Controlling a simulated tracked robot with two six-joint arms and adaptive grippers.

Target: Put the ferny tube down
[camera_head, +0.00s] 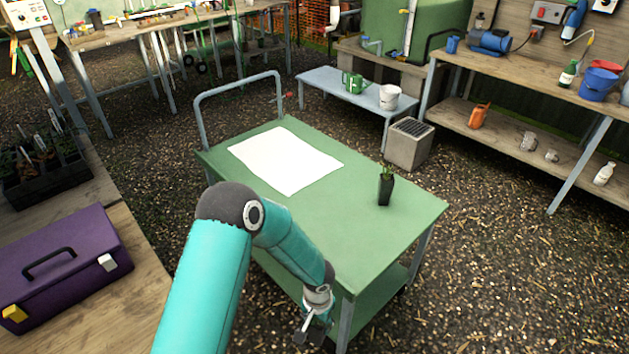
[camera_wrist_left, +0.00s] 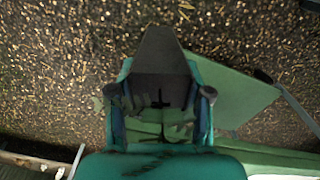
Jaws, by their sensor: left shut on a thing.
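My left gripper (camera_head: 313,328) hangs low beside the near corner of the green trolley (camera_head: 405,215), off the trolley top. In the wrist view, my left gripper (camera_wrist_left: 160,98) is shut on a dark tapered tube (camera_wrist_left: 161,55), taken as the ferny tube. Its narrower end points up the picture, with gravel floor behind it. Dark leafy bits show near the fingers, but the plant is mostly hidden. Another dark tube with a green plant (camera_head: 386,188) stands upright on the trolley's right part. My right gripper is not in view.
A white sheet (camera_head: 285,160) lies on the trolley top's far left; green surface around it is clear. A purple toolbox (camera_head: 60,262) stands on the wooden bench at left. A grey bin (camera_head: 409,145) and a low blue-grey table (camera_head: 345,92) stand behind.

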